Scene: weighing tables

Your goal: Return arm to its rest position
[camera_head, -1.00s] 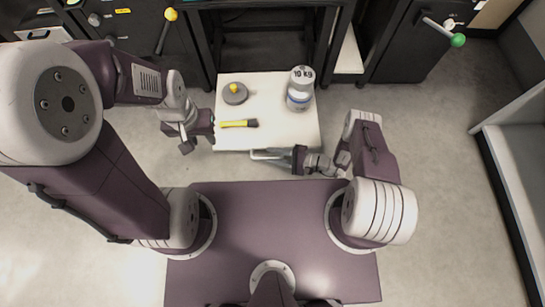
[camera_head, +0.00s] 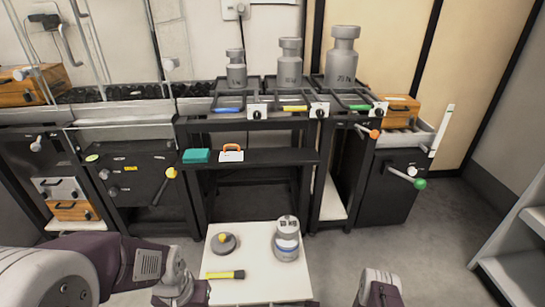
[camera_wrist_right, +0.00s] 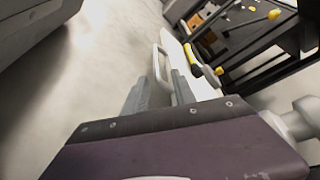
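My left arm comes in from the left in the head view. Its gripper (camera_head: 186,296) is at the bottom edge, beside the left side of a small white table (camera_head: 262,262). Its fingertips cannot be made out. My right arm shows at the bottom right of the head view, but its gripper is out of that picture. In the right wrist view the right gripper (camera_wrist_right: 165,92) has its two grey fingers apart. A white loop handle (camera_wrist_right: 155,62) at the table edge appears beyond and between them. I cannot tell whether they touch it.
Behind stand black weighing tables (camera_head: 250,158) with large weights (camera_head: 342,60). Grey shelving (camera_head: 520,250) stands at right. Floor is clear right of the table.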

